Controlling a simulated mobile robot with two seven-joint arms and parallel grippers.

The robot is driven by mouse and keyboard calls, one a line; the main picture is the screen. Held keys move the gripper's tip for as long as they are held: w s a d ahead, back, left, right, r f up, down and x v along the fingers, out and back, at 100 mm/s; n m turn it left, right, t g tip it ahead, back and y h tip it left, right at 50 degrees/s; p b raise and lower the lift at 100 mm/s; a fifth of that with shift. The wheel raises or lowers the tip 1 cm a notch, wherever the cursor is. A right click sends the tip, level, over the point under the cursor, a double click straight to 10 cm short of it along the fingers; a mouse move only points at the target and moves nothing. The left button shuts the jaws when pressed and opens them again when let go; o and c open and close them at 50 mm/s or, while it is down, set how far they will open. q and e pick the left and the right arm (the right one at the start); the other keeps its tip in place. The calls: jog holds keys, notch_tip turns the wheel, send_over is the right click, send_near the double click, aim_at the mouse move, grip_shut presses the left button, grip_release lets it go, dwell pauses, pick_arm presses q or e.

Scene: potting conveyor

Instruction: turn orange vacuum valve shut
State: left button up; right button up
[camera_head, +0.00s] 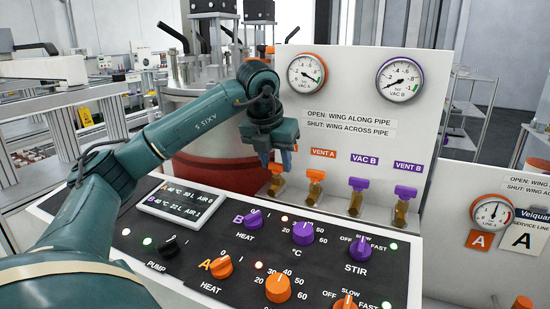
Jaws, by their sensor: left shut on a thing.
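The orange vacuum valve (276,168) is the leftmost of the row of valves on the white panel, with a brass body (277,186) below its orange wing. My left gripper (277,157) reaches down to it from above and is shut on its wing. The gripper hides most of the wing and the label above it, so I cannot tell the wing's angle. The orange-rimmed VAC A gauge (307,73) is above and to the right of it. My right gripper is not in view.
To the right are the orange VENT A valve (315,174), purple VAC B valve (359,184) and purple VENT B valve (405,192), wings roughly level. A black control panel with knobs (302,232) lies in front. A large metal vessel (215,146) with a red band stands behind.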

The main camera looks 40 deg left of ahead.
pick_arm(q)
jog(key=o, duration=1)
jog(key=shift+r, duration=0.1)
jog(key=p+v, duration=0.1)
jog(key=v, duration=1.2)
jog(key=shift+p, duration=0.4)
jog(key=shift+d, duration=0.1)
